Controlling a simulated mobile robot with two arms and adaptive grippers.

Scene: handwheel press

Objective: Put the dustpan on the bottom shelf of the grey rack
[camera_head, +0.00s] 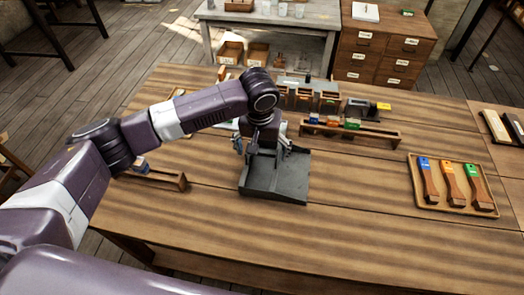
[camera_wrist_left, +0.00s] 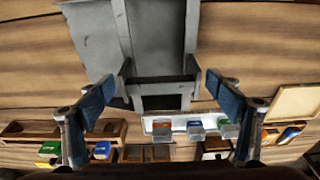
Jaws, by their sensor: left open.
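The dark grey dustpan (camera_head: 285,180) lies on the wooden table, its wide pan toward the table's front edge. My left gripper (camera_head: 264,145) is over its rear end. In the left wrist view, the dustpan (camera_wrist_left: 158,40) fills the top middle, and its narrower handle end lies between the spread fingers of the left gripper (camera_wrist_left: 160,84). The fingers are open, with gaps visible on both sides. A grey bench (camera_head: 270,20) with a lower shelf carrying boxes stands behind the table; I cannot tell whether this is the grey rack. My right gripper is not in view.
A wooden tray (camera_head: 484,208) with three coloured-handled brushes lies at right. A low wooden holder (camera_head: 378,137) and several small bins (camera_head: 302,100) stand behind the dustpan. A drawer cabinet (camera_head: 386,42) stands at the back. The table's front middle is clear.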

